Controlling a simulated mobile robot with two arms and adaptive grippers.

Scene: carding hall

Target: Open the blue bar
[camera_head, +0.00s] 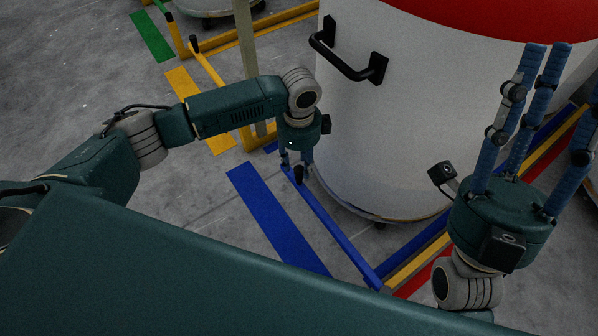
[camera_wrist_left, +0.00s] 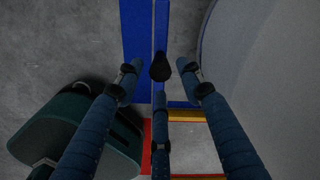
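The blue bar (camera_head: 335,229) lies low above the floor in front of a white drum, running from under my left gripper to a corner at the lower right. My left gripper (camera_head: 297,160) points down over the knob. Its three blue fingers are spread, and the knob shows between their tips; I cannot tell whether any finger touches it. My right gripper (camera_head: 549,85) is raised at the right, fingers up, open and empty.
The white drum (camera_head: 385,110) with a red top and black handle (camera_head: 345,62) stands just behind the bar. A blue floor stripe (camera_head: 275,220) lies in front. Yellow and green stripes and yellow bars (camera_head: 215,78) are farther back. Bare grey floor is at left.

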